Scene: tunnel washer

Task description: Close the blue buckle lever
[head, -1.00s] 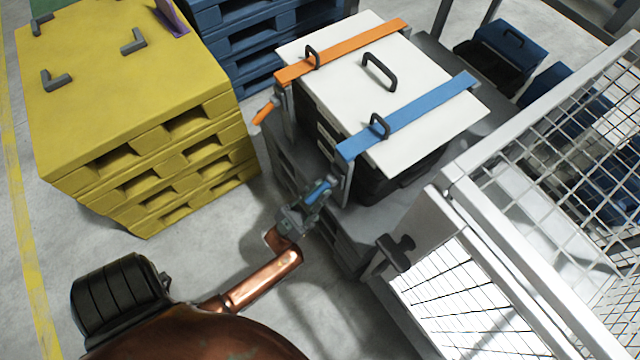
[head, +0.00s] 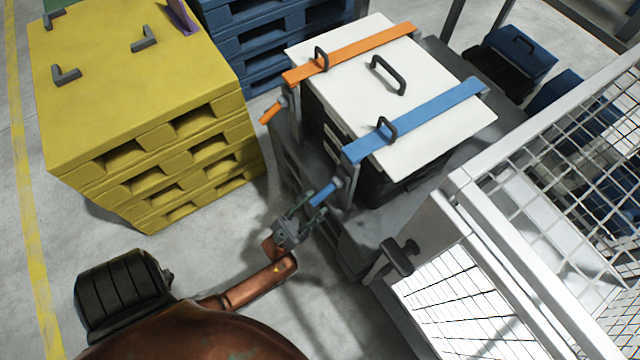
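The blue buckle lever (head: 323,193) sticks out down and to the left from its buckle on the near side of the strapped box, below the end of the blue strap (head: 415,118). My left gripper (head: 312,205) is at the lever's outer end. Its fingers are spread apart, one on each side of the lever's tip. I cannot tell whether a finger touches it. My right gripper is not in view.
An orange strap (head: 350,53) with its orange lever (head: 270,113) sticking out lies over the same white lid (head: 440,125). A yellow pallet stack (head: 140,95) stands left. A wire-mesh cage (head: 475,215) with a dark latch (head: 397,256) stands close on the right.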

